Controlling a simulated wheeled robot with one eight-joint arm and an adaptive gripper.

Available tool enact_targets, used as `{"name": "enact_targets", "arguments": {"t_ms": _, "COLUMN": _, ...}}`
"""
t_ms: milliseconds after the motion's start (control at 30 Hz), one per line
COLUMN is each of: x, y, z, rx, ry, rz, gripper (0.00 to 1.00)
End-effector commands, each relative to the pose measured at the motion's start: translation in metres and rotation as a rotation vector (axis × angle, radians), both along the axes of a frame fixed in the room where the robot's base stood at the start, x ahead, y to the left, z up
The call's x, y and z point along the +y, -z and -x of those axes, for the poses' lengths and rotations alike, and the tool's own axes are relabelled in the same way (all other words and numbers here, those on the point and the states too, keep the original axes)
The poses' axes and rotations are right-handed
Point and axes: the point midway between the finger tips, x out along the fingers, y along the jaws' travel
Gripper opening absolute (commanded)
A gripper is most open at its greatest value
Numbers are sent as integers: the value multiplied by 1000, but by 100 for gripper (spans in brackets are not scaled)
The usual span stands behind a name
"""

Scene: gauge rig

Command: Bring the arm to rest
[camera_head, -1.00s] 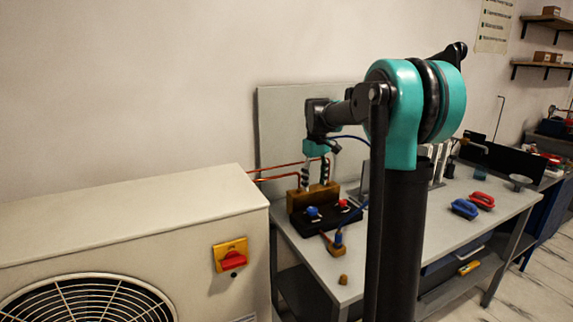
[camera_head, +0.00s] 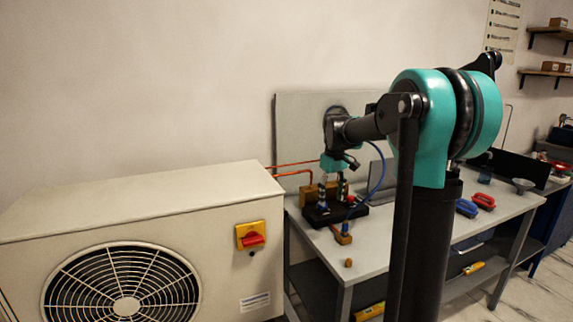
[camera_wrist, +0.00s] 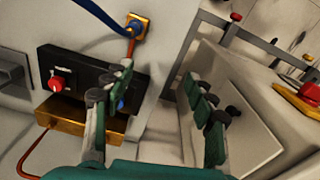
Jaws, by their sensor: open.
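My gripper (camera_head: 333,188) hangs from my arm above the left end of the workbench (camera_head: 385,240), close to the black gauge block (camera_head: 322,214) in the head view. In the wrist view my gripper (camera_wrist: 160,120) is open, its two fingers spread with nothing between them. The black block (camera_wrist: 75,78) with a red knob (camera_wrist: 57,84) lies to the left, and a blue knob shows partly behind the left finger. Whether that finger touches the block I cannot tell.
A large beige fan unit (camera_head: 130,215) with a red and yellow switch (camera_head: 250,235) stands left of the bench. Copper pipes (camera_head: 295,174) run from it to a brass block (camera_head: 304,196). A blue hose (camera_head: 379,180) loops near my gripper. Blue (camera_head: 466,208) and red (camera_head: 483,201) tools lie right.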

Motion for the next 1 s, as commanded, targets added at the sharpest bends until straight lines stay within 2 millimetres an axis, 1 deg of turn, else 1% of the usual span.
{"name": "enact_targets", "arguments": {"t_ms": 267, "x": -8, "y": 23, "z": 34, "rx": -48, "ry": 73, "rz": -7, "gripper": 56}}
{"name": "enact_targets", "arguments": {"t_ms": 367, "x": -11, "y": 35, "z": 53, "rx": -72, "ry": 111, "rz": -11, "gripper": 56}}
{"name": "enact_targets", "arguments": {"t_ms": 467, "x": -15, "y": 51, "z": 77, "rx": -103, "ry": 157, "rz": -18, "gripper": 56}}
{"name": "enact_targets", "arguments": {"t_ms": 567, "x": -21, "y": 73, "z": 110, "rx": -143, "ry": 220, "rz": -27, "gripper": 56}}
{"name": "enact_targets", "arguments": {"t_ms": 600, "x": -23, "y": 84, "z": 127, "rx": -162, "ry": 250, "rz": -33, "gripper": 56}}
{"name": "enact_targets", "arguments": {"t_ms": 667, "x": -27, "y": 102, "z": 153, "rx": -193, "ry": 298, "rz": -43, "gripper": 56}}
{"name": "enact_targets", "arguments": {"t_ms": 700, "x": -29, "y": 114, "z": 170, "rx": -213, "ry": 329, "rz": -50, "gripper": 56}}
{"name": "enact_targets", "arguments": {"t_ms": 767, "x": -31, "y": 131, "z": 195, "rx": -242, "ry": 374, "rz": -61, "gripper": 56}}
{"name": "enact_targets", "arguments": {"t_ms": 800, "x": -33, "y": 141, "z": 210, "rx": -259, "ry": 401, "rz": -68, "gripper": 56}}
{"name": "enact_targets", "arguments": {"t_ms": 900, "x": -35, "y": 163, "z": 243, "rx": -297, "ry": 458, "rz": -85, "gripper": 56}}
{"name": "enact_targets", "arguments": {"t_ms": 1000, "x": -37, "y": 178, "z": 264, "rx": -321, "ry": 497, "rz": -98, "gripper": 56}}
